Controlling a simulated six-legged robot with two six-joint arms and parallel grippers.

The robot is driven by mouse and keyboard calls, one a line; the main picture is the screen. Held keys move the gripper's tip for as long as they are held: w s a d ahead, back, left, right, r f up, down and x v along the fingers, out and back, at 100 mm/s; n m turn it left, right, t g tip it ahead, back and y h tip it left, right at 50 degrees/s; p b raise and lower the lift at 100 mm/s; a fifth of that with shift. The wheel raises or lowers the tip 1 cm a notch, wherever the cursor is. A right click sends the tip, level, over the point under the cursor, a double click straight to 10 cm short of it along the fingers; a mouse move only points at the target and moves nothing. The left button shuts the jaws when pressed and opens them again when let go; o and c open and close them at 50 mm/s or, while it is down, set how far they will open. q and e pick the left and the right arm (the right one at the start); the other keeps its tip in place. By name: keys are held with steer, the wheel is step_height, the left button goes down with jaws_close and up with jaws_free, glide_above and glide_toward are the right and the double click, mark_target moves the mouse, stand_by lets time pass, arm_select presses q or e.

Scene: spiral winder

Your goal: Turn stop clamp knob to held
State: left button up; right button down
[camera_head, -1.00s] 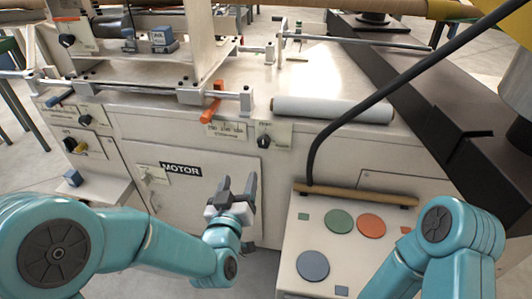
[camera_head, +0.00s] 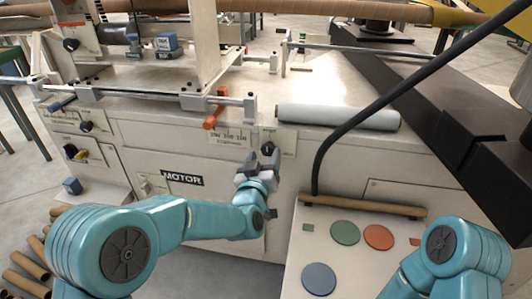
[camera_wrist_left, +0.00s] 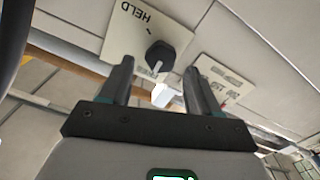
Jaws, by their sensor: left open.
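The stop clamp knob (camera_head: 268,148) is a small black knob on the front panel, just beyond my left gripper's fingertips in the head view. In the left wrist view the knob (camera_wrist_left: 161,54) sits on a pale plate (camera_wrist_left: 122,38) that reads HELD, and a light pointer sticks out from it. My left gripper (camera_head: 264,161) is open in front of the knob. In the left wrist view the gripper (camera_wrist_left: 159,68) has one finger on each side of the knob's line, apart from it. My right gripper is out of view.
An orange-handled lever (camera_head: 214,109) and a scale plate (camera_head: 229,136) are left of the knob. A pale roll (camera_head: 338,117) lies on the top to the right. A black cable (camera_head: 345,128) hangs beside it. The MOTOR door (camera_head: 182,179) is below left.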

mark_target(267, 150)
arm_select(q)
steer(key=shift+w+d, duration=0.15)
steer(key=shift+w, duration=0.65)
steer(key=shift+w+d, duration=0.15)
steer(key=shift+w, duration=0.65)
steer(key=c, duration=1)
steer(key=shift+c, duration=0.2)
